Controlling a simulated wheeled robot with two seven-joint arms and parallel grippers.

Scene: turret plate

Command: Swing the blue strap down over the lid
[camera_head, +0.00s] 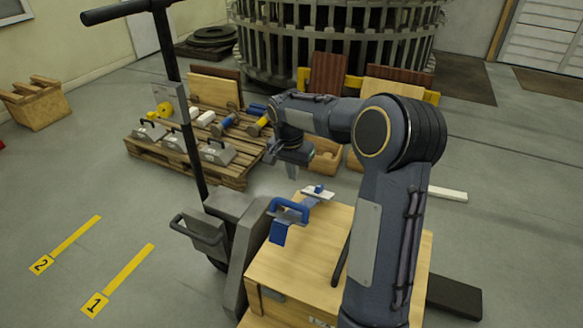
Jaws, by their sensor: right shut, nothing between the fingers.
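A wooden crate with a flat pale lid (325,242) stands at the lower middle. A blue strap (279,234) shows at the lid's left side, next to a blue bar-like handle (289,206). More blue runs behind the handle towards a small white plate with a blue knob (318,192). I cannot tell how the strap is joined to the crate. My right gripper (292,172) points down beyond the crate's far edge, above and apart from the blue parts. It is shut and empty. My right arm hides the right part of the lid. My left gripper is not in view.
A pallet (186,158) with grey handled blocks and tools stands behind left. A dark upright post (178,100) rises left of the crate. Wooden boards lean before a big grey slatted ring (335,40). Floor on the left, with yellow markings (75,236), is clear.

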